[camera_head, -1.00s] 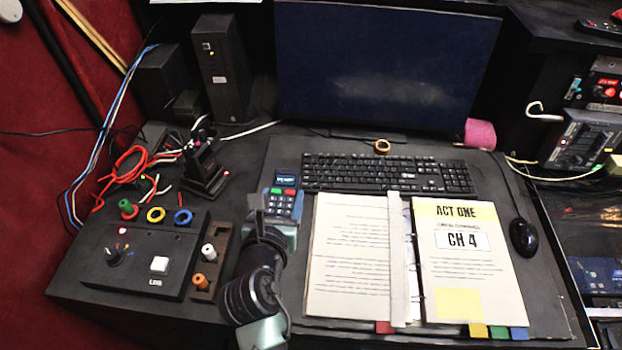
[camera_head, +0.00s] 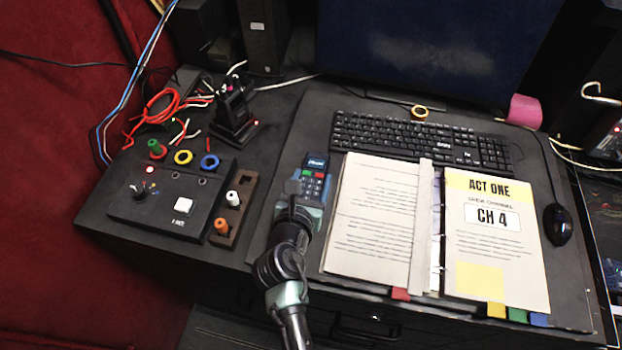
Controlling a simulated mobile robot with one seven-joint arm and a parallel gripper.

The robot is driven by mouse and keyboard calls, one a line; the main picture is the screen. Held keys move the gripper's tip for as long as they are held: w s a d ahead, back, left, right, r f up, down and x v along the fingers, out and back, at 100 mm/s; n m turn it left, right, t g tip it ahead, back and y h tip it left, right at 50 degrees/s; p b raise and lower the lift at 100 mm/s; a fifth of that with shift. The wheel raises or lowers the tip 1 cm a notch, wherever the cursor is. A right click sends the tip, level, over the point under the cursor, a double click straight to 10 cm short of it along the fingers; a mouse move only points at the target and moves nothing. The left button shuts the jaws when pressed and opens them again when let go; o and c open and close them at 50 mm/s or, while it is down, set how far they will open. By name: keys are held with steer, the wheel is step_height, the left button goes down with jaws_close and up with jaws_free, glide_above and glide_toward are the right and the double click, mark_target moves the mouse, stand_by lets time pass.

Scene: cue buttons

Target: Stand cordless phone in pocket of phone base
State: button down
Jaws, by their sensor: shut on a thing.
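The cordless phone (camera_head: 317,172), dark with a blue screen and a keypad with red and green keys, is left of the open binder. My gripper (camera_head: 304,200) is shut on its lower end, screen end pointing away from me. I cannot tell whether the phone touches the desk. A black upright stand with a small red light, apparently the phone base (camera_head: 236,118), stands farther back to the left, apart from the phone. Its pocket is too dark to make out.
The open binder (camera_head: 376,212) lies right of my arm, the keyboard (camera_head: 420,140) behind it. A switch box (camera_head: 160,205) and a tray with two knobs (camera_head: 243,190) are at left. Loose cables (camera_head: 160,110) lie left of the stand. Bare desk lies between stand and phone.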

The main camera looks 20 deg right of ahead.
steer(key=shift+c, duration=0.3)
jaws_free()
